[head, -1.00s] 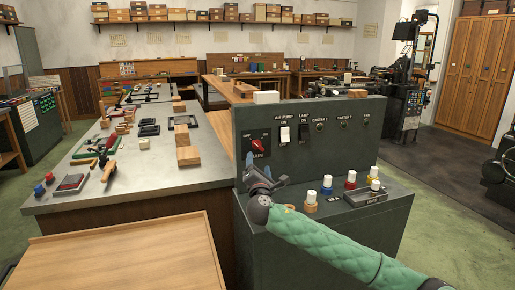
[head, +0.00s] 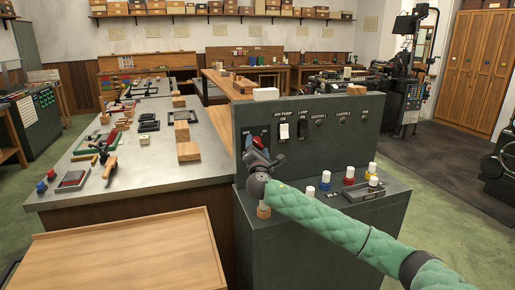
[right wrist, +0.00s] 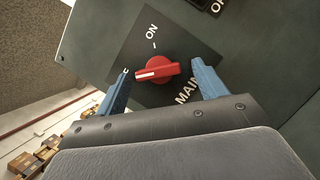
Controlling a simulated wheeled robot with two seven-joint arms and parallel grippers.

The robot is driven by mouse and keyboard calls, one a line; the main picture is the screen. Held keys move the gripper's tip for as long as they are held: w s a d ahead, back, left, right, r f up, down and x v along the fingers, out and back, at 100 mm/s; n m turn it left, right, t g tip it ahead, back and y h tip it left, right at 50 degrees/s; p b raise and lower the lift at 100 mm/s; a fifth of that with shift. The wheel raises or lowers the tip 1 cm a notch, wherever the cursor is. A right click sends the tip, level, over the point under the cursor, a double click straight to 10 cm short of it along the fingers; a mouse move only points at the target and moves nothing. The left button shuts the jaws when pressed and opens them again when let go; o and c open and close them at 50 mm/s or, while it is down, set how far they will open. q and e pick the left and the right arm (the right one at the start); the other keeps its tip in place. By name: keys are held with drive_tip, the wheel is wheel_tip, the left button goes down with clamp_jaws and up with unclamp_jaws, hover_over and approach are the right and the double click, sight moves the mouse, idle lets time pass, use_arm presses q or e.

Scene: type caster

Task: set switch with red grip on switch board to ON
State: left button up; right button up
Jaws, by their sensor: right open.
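The switch board (head: 340,122) is a dark green upright panel on a console. Its red grip (head: 258,143) sits at the left end of the panel, above my right gripper (head: 260,158). In the right wrist view the red grip (right wrist: 160,68) is a round knob with a white pointer line towards the left. The ON label (right wrist: 151,32) and its tick are above the knob, and the pointer is not lined up with them. The blue fingers of my right gripper (right wrist: 161,68) are open, one on each side of the knob, with visible gaps. My left gripper is out of view.
A white rocker switch (head: 284,131) is just right of the red grip. Colored buttons with white caps (head: 349,175) stand on the console ledge beside my right arm. A workbench (head: 90,185) with tools is at the left.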

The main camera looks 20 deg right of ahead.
drive_tip(key=c, duration=1)
